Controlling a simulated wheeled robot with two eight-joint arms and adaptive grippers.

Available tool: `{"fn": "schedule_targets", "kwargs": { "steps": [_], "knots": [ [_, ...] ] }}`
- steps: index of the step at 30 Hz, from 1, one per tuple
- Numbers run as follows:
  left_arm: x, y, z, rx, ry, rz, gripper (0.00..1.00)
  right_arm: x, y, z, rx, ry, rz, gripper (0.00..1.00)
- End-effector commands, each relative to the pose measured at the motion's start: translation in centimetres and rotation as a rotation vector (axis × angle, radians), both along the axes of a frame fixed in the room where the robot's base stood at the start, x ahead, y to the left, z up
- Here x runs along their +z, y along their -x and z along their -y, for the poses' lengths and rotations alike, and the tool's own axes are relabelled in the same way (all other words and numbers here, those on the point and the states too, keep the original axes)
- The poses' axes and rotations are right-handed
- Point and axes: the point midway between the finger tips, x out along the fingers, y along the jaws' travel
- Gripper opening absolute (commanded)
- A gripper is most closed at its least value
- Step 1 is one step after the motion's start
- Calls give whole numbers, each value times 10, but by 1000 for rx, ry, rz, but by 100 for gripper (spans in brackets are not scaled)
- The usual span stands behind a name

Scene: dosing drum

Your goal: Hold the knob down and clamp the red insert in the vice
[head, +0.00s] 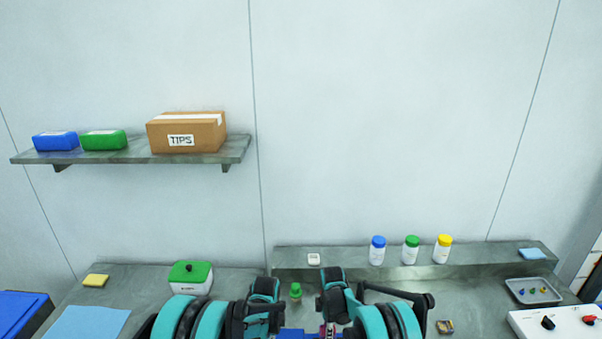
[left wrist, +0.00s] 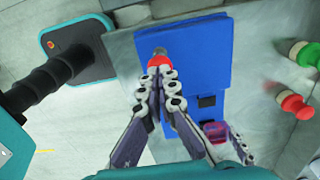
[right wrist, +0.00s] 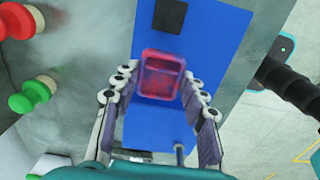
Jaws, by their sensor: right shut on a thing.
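The blue vice (left wrist: 190,45) lies under both grippers; only a sliver of it (head: 292,334) shows at the bottom of the head view. The red knob (left wrist: 158,60) is at one end of the vice. My left gripper (left wrist: 163,78) has its fingertips together right at the knob; whether they press it down I cannot tell. The translucent red insert (right wrist: 161,78) is between the fingertips of my right gripper (right wrist: 160,82), over the blue body. It also shows in the left wrist view (left wrist: 214,131). Whether it touches the vice is unclear.
A green-lidded box (head: 190,277) is at the left. Bottles with blue (head: 378,250), green (head: 411,250) and yellow (head: 443,249) caps stand on the back ledge. A tray (head: 534,291) and a white control panel (head: 560,322) are at the right.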

Motion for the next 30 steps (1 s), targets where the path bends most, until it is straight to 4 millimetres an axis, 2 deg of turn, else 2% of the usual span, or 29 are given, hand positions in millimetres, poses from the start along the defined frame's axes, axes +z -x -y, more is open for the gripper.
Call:
{"fn": "schedule_targets", "kwargs": {
  "steps": [15, 30],
  "knots": [
    [-37, 0, 0, 0, 0, 0, 0, 0, 0, 0, 0, 0, 0, 16],
    [-37, 0, 0, 0, 0, 0, 0, -16, 0, 0, 0, 0, 0, 16]
  ]
}}
